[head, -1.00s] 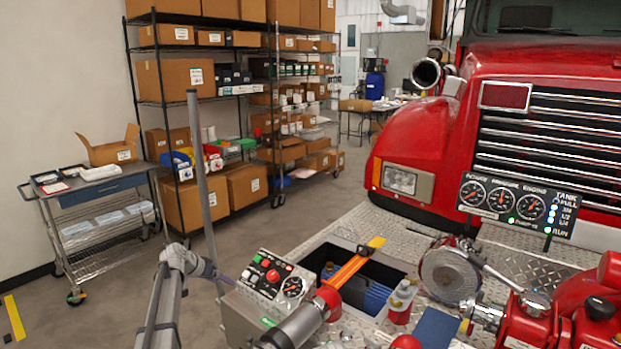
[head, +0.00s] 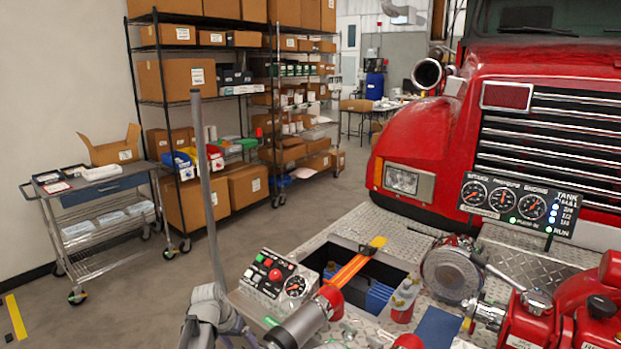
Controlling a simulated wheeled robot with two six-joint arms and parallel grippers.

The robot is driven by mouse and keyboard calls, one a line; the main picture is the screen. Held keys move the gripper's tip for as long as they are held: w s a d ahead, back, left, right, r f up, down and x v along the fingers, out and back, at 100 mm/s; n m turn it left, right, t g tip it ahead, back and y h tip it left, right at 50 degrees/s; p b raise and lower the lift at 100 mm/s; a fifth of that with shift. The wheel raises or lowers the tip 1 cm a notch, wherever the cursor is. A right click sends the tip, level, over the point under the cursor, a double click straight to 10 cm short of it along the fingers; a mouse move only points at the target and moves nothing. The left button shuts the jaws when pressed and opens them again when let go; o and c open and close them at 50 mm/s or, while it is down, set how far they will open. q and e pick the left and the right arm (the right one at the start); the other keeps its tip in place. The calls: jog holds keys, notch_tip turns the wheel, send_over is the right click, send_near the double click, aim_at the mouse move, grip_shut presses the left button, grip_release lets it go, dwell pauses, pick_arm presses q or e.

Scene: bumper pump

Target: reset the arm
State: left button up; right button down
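My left arm (head: 208,312) shows at the bottom of the head view, left of the control box. Only grey links and a joint show; no gripper fingers can be made out, and the arm runs out at the bottom edge. My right arm and gripper are not in view. The control box (head: 275,277) has red and green buttons and a small gauge. A grey and red nozzle-like cylinder (head: 305,320) lies in front of it. No object is seen held.
A tall grey pole (head: 207,180) rises behind my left arm. An open bumper well (head: 372,267) holds blue items, with an orange strap (head: 350,268) across it. Bottles (head: 404,300), a round metal cap (head: 452,273) and red pump fittings (head: 565,315) crowd the right.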

pick_arm(q)
jog(key=s+d+f+n+g+y, duration=0.1)
jog(key=s+d+n+g+y, duration=0.1)
jog(key=s, duration=1.4)
jog(key=s+d+m+g+y, duration=0.1)
jog(key=s+d+m, duration=0.3)
jog(key=d, duration=0.7)
jog(key=shift+s+y, duration=0.4)
jog(key=shift+s, duration=0.45)
dwell(3.4)
